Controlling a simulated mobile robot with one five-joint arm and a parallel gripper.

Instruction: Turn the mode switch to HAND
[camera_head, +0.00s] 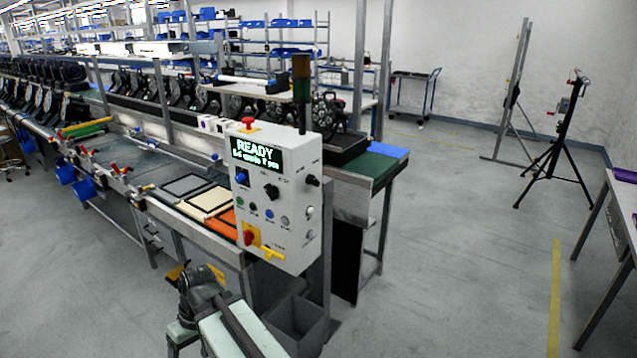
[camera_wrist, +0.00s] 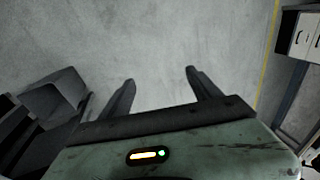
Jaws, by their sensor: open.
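The white control box (camera_head: 287,225) stands at the end of the bench in the head view, its screen (camera_head: 256,153) reading READY. A black rotary knob (camera_head: 271,191) and a blue knob (camera_head: 241,177) sit below the screen. I cannot tell which is the mode switch; the labels and knob positions are too small to read. My gripper (camera_head: 197,272) is low in front of the bench, below and left of the box and apart from it. In the wrist view my gripper (camera_wrist: 160,78) is open and empty over bare floor; the knobs are not visible there.
The box also carries a red button (camera_head: 248,121) on top, a red and yellow switch (camera_head: 250,235) with a yellow handle below, and several small buttons. A grey bin (camera_head: 297,322) stands beneath. Open floor (camera_head: 450,250) lies to the right, with a tripod (camera_head: 553,150) beyond.

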